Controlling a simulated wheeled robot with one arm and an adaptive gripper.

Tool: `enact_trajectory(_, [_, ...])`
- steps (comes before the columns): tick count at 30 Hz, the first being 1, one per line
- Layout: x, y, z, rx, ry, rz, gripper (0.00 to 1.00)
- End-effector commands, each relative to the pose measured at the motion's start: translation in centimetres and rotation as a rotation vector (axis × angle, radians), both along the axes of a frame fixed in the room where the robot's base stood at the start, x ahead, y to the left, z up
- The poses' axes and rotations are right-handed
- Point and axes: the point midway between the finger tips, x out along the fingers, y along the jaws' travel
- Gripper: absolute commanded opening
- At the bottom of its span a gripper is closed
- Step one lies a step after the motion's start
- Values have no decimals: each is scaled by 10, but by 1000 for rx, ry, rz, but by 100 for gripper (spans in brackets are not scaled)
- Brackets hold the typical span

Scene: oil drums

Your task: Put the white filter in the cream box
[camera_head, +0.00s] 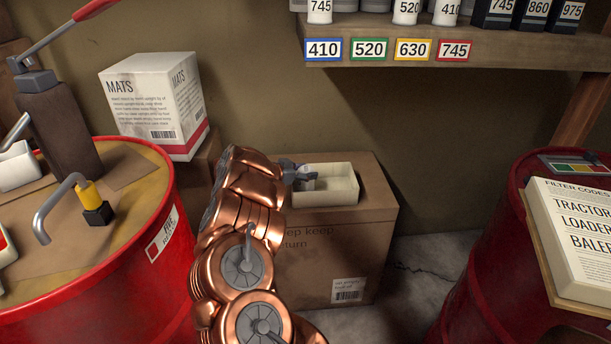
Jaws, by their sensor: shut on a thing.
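The cream box (338,196) is a small open tray on top of a cardboard carton, right of my copper-coloured arm. My gripper (301,176) is small in the view, at the left end of the cream box and partly hidden by my arm. It is shut on a small whitish thing, the white filter (309,171), which shows at its tip. The filter is over or inside the left part of the box; I cannot tell whether it touches the floor of the box.
The cardboard carton (345,245) stands between a red drum (120,285) at left and another red drum (480,270) at right. A shelf (500,48) with numbered filters overhangs at upper right. A MATS box (150,105) stands behind the left drum.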

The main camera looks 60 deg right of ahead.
Motion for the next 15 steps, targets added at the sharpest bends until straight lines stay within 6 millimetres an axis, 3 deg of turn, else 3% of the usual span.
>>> enact_trajectory(3, [0, 0, -10, -2, 4, 1, 12])
enact_trajectory(15, [0, 0, -14, -2, 4, 1, 12])
